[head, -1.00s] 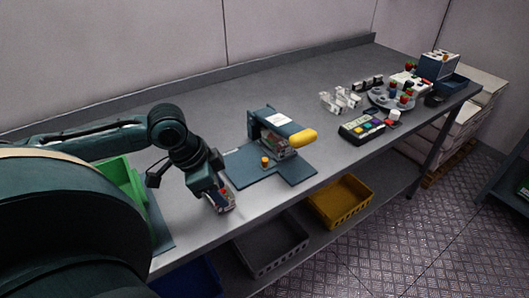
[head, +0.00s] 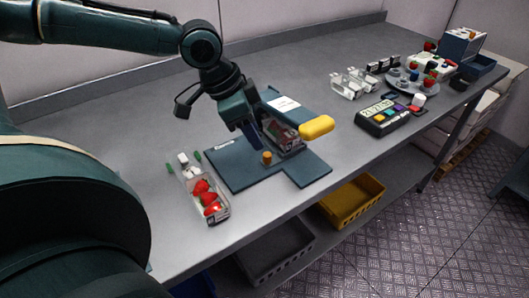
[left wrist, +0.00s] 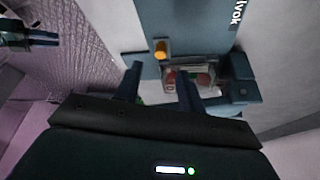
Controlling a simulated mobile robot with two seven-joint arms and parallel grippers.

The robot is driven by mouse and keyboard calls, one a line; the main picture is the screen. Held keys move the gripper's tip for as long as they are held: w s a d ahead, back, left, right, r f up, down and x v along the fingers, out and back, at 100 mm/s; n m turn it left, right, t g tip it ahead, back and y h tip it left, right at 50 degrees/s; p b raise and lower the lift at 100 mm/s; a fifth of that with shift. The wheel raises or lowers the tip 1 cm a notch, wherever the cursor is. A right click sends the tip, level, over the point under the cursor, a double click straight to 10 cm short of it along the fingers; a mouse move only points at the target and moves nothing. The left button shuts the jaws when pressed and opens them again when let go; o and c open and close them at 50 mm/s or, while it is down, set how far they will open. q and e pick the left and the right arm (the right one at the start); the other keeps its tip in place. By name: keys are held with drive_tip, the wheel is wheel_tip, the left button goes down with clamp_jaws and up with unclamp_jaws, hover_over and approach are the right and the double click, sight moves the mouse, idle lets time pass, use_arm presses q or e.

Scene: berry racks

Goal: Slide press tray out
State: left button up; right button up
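The press is a dark blue device (head: 288,106) with a yellow handle (head: 317,127), standing on a flat blue plate (head: 231,165). A small orange knob (head: 267,157) stands up from the plate, and it also shows in the left wrist view (left wrist: 161,48). A clear punnet with red contents (head: 285,138) sits under the press head; it shows in the left wrist view (left wrist: 190,76) too. My left gripper (left wrist: 157,84) is over the press, beside the knob and punnet. Its fingers are apart, with nothing clearly held between them.
A punnet of strawberries (head: 208,198) lies on the table left of the plate. A keypad device (head: 388,117), white holders (head: 350,83) and a round grey stand (head: 412,82) are farther right. A yellow crate (head: 352,201) and a grey crate (head: 275,253) sit below.

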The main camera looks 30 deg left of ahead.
sight(267, 154)
use_arm(q)
drive_tip(key=b+x, duration=0.1)
drive_tip(key=x, duration=0.5)
drive_tip(key=shift+w+d+f, duration=0.1)
drive_tip(key=shift+w+f, duration=0.05)
drive_tip(key=shift+f, duration=0.25)
clamp_jaws()
